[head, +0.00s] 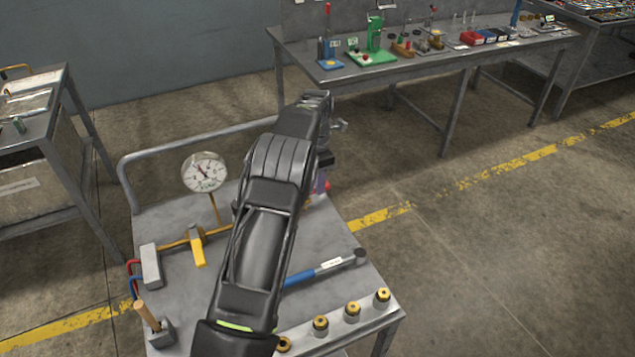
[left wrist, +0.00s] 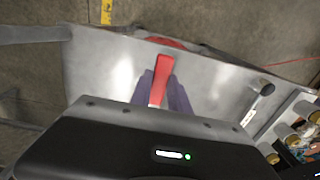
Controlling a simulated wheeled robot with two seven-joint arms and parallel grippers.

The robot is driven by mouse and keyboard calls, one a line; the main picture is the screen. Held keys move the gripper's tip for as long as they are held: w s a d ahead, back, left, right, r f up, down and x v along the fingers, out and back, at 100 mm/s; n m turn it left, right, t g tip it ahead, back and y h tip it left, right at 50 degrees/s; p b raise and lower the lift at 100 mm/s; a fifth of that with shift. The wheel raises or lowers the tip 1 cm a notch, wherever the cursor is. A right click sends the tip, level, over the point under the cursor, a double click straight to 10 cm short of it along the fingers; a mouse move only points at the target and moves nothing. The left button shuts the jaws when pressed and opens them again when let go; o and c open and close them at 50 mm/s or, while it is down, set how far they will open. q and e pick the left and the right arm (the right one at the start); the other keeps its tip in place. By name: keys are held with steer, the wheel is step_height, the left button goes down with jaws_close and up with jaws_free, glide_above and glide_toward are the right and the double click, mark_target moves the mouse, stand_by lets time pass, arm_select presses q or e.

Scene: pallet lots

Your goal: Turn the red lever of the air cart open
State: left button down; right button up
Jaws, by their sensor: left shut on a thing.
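The air cart (head: 160,222) stands in front of me with a grey top. My left arm reaches over it and hides much of its middle. My left gripper (head: 320,184) shows purple fingers at the cart's right far side, mostly behind the wrist. In the left wrist view the purple fingers (left wrist: 164,97) are shut on the red lever (left wrist: 162,66), whose red bar sticks out beyond them. In the head view only a little red shows beside the fingers. The lever's pivot is hidden. My right gripper is not in view.
A dial gauge (head: 204,172) and a yellow lever (head: 197,250) on a brass pipe stand on the cart's left. A blue-handled tool (head: 315,271), several brass fittings (head: 352,311) and a wooden-handled tool (head: 147,315) lie nearer. A workbench (head: 400,68) stands behind. Floor at right is clear.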

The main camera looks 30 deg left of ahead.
arm_select(q)
steer(key=shift+w+a, duration=0.1)
steer(key=c, duration=1.2)
jaws_free()
steer(key=shift+c, duration=0.2)
steer(key=shift+r, duration=0.1)
step_height(320, 180, up, 8)
steer(key=shift+f+b, duration=0.2)
steer(key=shift+b, duration=0.4)
